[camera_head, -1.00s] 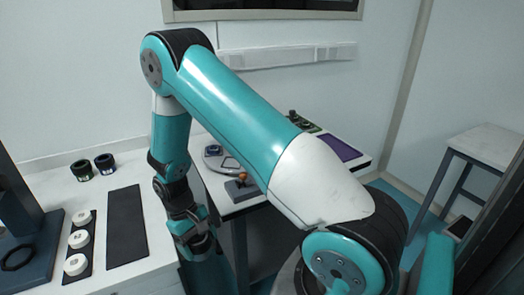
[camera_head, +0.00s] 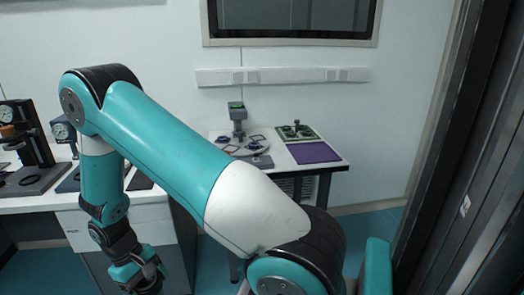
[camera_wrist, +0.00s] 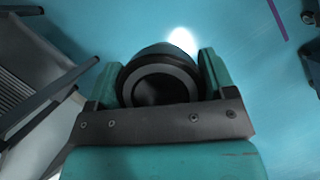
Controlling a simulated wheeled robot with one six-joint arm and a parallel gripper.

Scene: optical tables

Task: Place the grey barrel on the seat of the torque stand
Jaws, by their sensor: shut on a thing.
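In the wrist view my gripper (camera_wrist: 157,78) is shut on a round dark grey barrel (camera_wrist: 160,66). Its ringed end with a dark centre faces the camera, and a jaw stands on each side. In the head view my gripper (camera_head: 140,276) hangs low at the lower left, in front of the left bench, and the barrel cannot be made out there. A stand with a round dial (camera_head: 62,131) and a dark stand with an orange part (camera_head: 30,140) are on the left bench. I cannot tell which is the torque stand, and no seat shows clearly.
A dark upright frame (camera_head: 462,150) stands close on the right. Blue floor lies below my gripper.

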